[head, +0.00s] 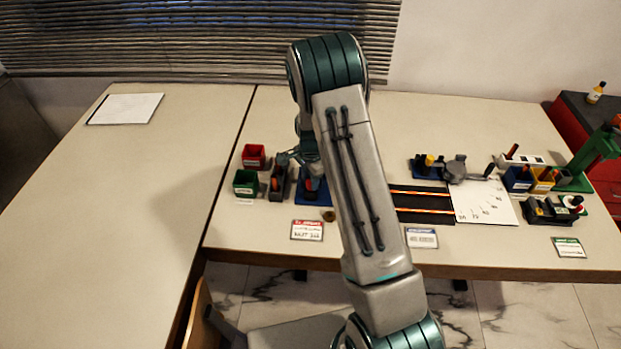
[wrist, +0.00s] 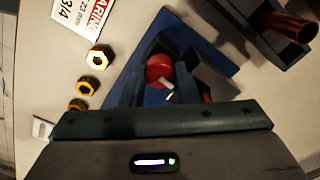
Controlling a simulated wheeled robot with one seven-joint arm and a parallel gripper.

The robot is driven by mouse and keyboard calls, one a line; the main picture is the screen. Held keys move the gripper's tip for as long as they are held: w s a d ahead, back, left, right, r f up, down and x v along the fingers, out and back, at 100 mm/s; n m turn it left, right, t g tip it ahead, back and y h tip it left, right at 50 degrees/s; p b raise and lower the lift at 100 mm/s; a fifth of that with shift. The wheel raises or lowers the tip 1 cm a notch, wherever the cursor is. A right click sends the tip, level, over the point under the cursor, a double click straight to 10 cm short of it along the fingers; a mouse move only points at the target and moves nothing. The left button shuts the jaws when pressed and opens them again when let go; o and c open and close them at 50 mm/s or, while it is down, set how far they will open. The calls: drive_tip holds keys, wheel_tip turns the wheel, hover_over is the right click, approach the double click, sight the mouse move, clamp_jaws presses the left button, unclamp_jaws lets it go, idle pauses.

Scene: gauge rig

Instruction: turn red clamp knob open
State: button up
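The red clamp knob (wrist: 159,69) shows in the wrist view as a round red cap with a pale mark on its near side. It sits over a blue base (wrist: 205,45). My gripper (wrist: 160,82) points down at it, one finger on each side. The fingers are apart and the knob lies between their tips, with what looks like a small gap on each side. In the head view my gripper (head: 306,160) is over the blue base (head: 314,198) at the table's left part.
Several brass nuts (wrist: 99,57) and a printed label (wrist: 83,18) lie beside the base. A dark holder with a copper pipe (wrist: 295,28) stands close on the other side. Red (head: 254,156) and green (head: 245,182) bins stand left of my gripper. The left table (head: 130,210) is mostly clear.

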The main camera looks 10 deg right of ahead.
drive_tip(key=shift+f+b, duration=0.1)
drive_tip(key=shift+b, duration=0.25)
drive_tip(key=shift+n+b, duration=0.35)
drive_tip(key=shift+n, duration=0.05)
drive_tip(key=o, duration=0.7)
